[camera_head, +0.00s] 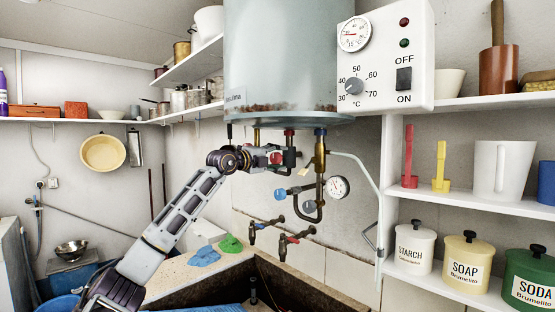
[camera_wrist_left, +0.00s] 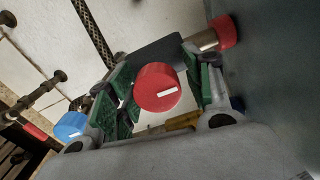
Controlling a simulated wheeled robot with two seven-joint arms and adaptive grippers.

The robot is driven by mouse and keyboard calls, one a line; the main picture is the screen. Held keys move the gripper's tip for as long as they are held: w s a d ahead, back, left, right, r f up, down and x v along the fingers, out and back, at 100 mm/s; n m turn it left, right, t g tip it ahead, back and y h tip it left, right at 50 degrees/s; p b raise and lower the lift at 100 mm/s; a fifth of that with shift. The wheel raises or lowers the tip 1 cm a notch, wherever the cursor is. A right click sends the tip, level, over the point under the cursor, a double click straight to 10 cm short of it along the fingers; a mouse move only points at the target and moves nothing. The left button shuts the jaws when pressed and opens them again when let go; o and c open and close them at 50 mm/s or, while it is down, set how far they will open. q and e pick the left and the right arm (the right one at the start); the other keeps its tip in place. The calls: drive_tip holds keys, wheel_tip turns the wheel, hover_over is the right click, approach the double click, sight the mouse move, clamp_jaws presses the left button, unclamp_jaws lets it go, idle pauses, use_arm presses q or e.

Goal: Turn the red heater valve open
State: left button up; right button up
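The red heater valve (camera_head: 275,158) is a round red knob on the pipework under the boiler. In the left wrist view the red knob (camera_wrist_left: 158,88) faces me, with a white mark lying nearly level, slightly tilted. My left gripper (camera_head: 268,156) reaches up to it from the left. Its green-padded fingers (camera_wrist_left: 162,92) stand apart on either side of the knob, with small gaps showing; I see no firm contact. In the head view the gripper partly covers the valve. My right gripper is not in view.
The grey boiler (camera_head: 280,60) hangs just above the gripper. A blue knob (camera_head: 281,194), a pressure gauge (camera_head: 337,187) and two taps (camera_head: 282,242) are close below and right. The white control box (camera_head: 385,60) is at upper right. Shelves stand at both sides.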

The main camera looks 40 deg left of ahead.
use_arm(q)
drive_tip(key=shift+w+d+f, duration=0.15)
drive_tip(key=shift+w+d, duration=0.1)
drive_tip(key=shift+s, duration=0.6)
drive_tip(key=shift+s+a+r, duration=0.1)
drive_tip(key=shift+s+r, duration=0.1)
drive_tip(key=shift+s, duration=0.1)
drive_tip(key=shift+s+a+f, duration=0.15)
drive_tip(key=shift+s, duration=0.25)
drive_tip(key=shift+s+a, duration=0.1)
drive_tip(key=shift+s, duration=0.05)
drive_tip(key=shift+a+f, duration=0.1)
drive_tip(key=shift+a, duration=0.35)
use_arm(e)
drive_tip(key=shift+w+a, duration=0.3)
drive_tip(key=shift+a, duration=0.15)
use_arm(q)
drive_tip(key=shift+w+a, duration=0.15)
drive_tip(key=shift+w, duration=0.05)
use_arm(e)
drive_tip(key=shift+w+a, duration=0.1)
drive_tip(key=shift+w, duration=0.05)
use_arm(q)
drive_tip(key=shift+s, duration=0.1)
